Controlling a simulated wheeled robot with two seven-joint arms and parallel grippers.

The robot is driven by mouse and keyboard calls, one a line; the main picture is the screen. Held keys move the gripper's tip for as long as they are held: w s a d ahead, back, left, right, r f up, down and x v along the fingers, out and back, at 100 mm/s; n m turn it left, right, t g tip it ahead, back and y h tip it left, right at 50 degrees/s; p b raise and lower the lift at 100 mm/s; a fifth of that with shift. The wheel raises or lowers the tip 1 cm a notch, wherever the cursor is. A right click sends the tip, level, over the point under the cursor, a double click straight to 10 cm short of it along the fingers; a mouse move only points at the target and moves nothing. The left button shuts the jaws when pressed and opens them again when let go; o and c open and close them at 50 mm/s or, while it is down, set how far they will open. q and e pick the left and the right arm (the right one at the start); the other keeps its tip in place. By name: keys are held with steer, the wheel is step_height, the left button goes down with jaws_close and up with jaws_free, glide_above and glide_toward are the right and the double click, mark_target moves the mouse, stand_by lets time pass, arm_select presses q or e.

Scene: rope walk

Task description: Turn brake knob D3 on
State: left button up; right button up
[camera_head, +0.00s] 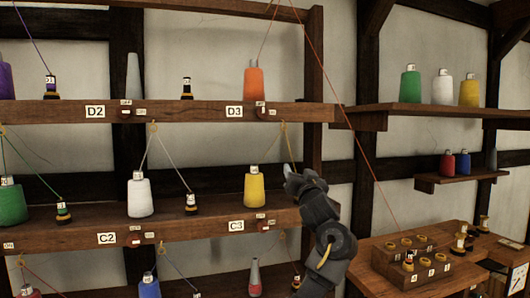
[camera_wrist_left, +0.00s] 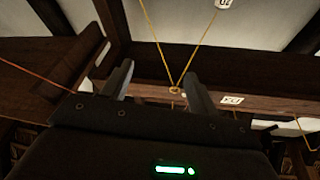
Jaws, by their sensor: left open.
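Brake knob D3 (camera_head: 262,112) is a small reddish-brown knob with tiny white tags, on the front edge of the upper shelf, right of the D3 label (camera_head: 234,112). Its on or off setting is too small to read. My left gripper (camera_head: 290,171) is raised in front of the rack, below and to the right of the knob, and appears apart from it. In the left wrist view its two fingers (camera_wrist_left: 158,82) are spread with nothing held between them. The knob is not clearly seen there. A white label (camera_wrist_left: 232,99) shows to the right of the fingers. My right gripper is not in view.
An orange cone (camera_head: 253,84) stands above the D3 label, a yellow cone (camera_head: 254,187) below. A yellow thread with a ring (camera_wrist_left: 175,90) hangs close to my fingers. An orange thread (camera_head: 345,118) slants to the table (camera_head: 375,250) at right. A rack post (camera_head: 314,60) stands right of the knob.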

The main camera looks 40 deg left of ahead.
mark_target(263, 112)
arm_select(q)
steer(key=s+a+r+n+g+y, duration=0.25)
steer(key=s+r+n, duration=0.25)
steer(key=s+r, duration=0.7)
steer(key=shift+t+y, duration=0.25)
steer(key=p+x, duration=0.1)
steer(key=x, duration=0.2)
steer(key=d+r+p+x, duration=0.1)
steer(key=x, duration=0.3)
steer(key=w+p+x, duration=0.1)
steer(key=x, duration=0.2)
steer(key=shift+w+d+r, duration=0.15)
steer(key=shift+w+r, duration=0.05)
steer(key=shift+r, duration=0.05)
steer(key=shift+p+x, duration=0.35)
steer(key=shift+x, duration=0.45)
steer(key=shift+w+f, duration=0.1)
steer(key=c, duration=1)
